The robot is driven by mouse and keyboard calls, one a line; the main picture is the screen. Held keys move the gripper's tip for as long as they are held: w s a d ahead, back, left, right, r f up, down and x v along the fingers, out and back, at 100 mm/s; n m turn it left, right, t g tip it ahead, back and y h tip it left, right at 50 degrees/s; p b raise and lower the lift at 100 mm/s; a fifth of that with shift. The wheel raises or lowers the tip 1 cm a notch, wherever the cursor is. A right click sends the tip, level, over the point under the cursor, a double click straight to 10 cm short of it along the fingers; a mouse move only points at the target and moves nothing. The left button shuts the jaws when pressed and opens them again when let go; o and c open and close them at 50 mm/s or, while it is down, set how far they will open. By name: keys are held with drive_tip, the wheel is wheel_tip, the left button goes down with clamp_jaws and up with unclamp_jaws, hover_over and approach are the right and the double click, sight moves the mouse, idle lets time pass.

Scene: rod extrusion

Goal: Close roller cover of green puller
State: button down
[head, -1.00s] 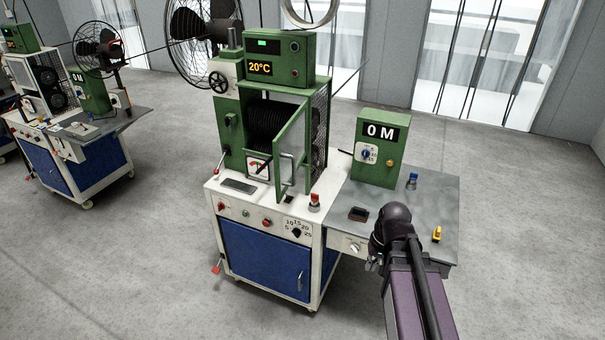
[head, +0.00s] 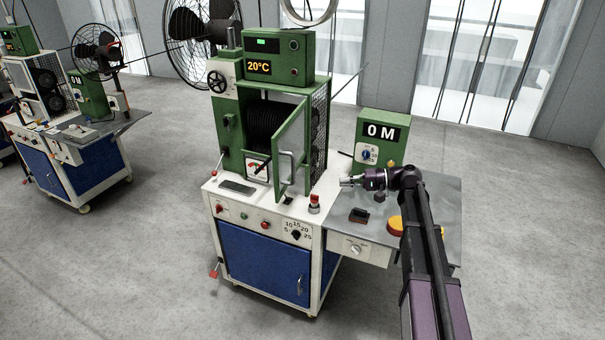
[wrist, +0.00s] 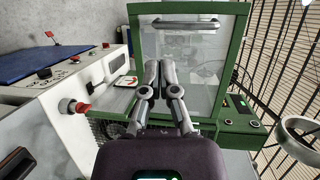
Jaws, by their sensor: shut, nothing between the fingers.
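The green puller (head: 230,125) stands in the middle of the head view. Its roller cover (head: 291,150), a green-framed clear door with a metal handle (head: 287,172), stands swung open toward the front. Dark ribbed rollers (head: 262,122) show behind it. My gripper (head: 345,182) is to the right of the open cover, pointing left at it, apart from it in the head view. In the wrist view my gripper (wrist: 162,68) is shut and empty in front of the clear panel (wrist: 205,75). The handle (wrist: 185,23) shows near the top. I cannot tell whether the fingertips touch the panel.
A green counter box reading 0 M (head: 381,140) stands behind my arm on the grey side table (head: 440,195). A red knob (head: 314,203) rises from the white top below the cover. A mesh guard (head: 319,120) walls the puller's right side.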

drive_tip(key=shift+w+d+r+y, duration=0.25)
drive_tip(key=shift+w+r+y, duration=0.15)
drive_tip(key=shift+w+r, duration=0.15)
drive_tip(key=shift+w+d+r+y, duration=0.25)
drive_tip(key=shift+w+r+y, duration=0.15)
drive_tip(key=shift+w+r, duration=0.15)
drive_tip(key=shift+a, duration=0.15)
drive_tip(key=a, duration=1.3)
drive_tip(key=shift+w+a, duration=0.15)
drive_tip(key=shift+a, duration=0.25)
drive_tip(key=shift+f, duration=0.1)
